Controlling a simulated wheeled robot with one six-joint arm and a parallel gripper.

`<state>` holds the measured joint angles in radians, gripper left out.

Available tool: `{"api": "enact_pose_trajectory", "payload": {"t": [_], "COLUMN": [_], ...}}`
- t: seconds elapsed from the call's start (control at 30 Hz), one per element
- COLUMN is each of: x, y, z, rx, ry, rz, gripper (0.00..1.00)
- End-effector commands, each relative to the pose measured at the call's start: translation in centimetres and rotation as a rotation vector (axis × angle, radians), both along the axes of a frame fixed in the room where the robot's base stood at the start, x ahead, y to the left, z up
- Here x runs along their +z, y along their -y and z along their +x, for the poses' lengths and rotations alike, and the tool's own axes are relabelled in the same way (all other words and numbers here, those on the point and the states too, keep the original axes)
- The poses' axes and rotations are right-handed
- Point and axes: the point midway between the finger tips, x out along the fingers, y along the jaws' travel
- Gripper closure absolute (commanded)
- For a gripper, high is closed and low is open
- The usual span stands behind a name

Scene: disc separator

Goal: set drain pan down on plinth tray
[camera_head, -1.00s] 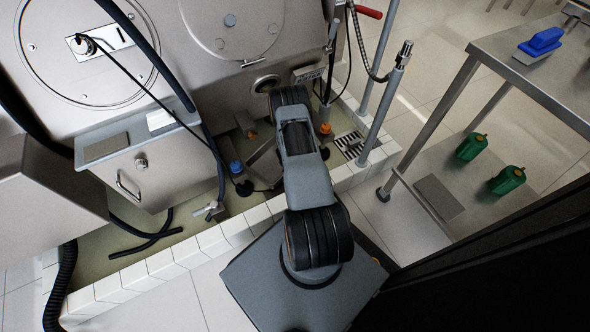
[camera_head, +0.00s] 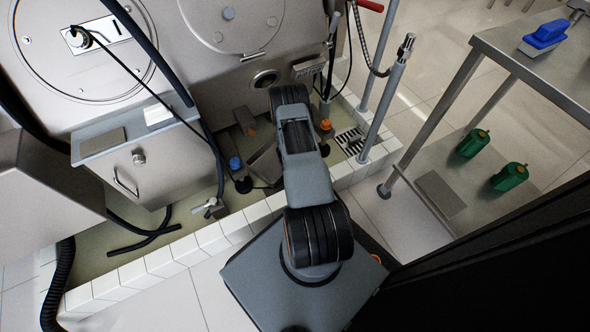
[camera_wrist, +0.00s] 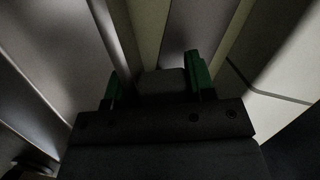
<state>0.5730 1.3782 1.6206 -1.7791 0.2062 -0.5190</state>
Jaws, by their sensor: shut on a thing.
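The plinth tray (camera_head: 148,262) is the olive-green sunken floor inside the white tiled kerb, below the steel machine. My gripper (camera_wrist: 154,70) shows in the wrist view with two green fingers. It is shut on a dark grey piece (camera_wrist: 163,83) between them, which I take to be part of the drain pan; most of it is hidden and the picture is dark. In the head view my arm hides the gripper. A grey metal piece (camera_head: 266,164) shows just left of my arm over the tray; I cannot tell whether it is the pan or touches the tray.
A blue-topped fitting (camera_head: 235,164), an orange-topped fitting (camera_head: 325,126) and a floor grate (camera_head: 351,141) stand close around my arm. A steel cabinet (camera_head: 139,167) and loose black hoses are at left. A steel pole (camera_head: 385,100) and a shelf table (camera_head: 530,58) are at right.

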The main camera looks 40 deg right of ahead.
Motion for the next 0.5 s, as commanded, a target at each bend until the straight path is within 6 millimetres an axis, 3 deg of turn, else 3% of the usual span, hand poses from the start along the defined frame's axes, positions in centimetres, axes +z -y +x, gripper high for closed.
{"api": "enact_pose_trajectory", "payload": {"t": [0.33,0.37,0.5], "x": [-0.72,-0.69,-0.62], "y": [0.03,0.03,0.02], "z": [0.05,0.05,0.04], "rx": [-0.001,-0.001,0.0], "ry": [0.001,0.001,0.001], "rz": [-0.001,-0.001,-0.001], "gripper": [0.98,0.49,0.36]}}
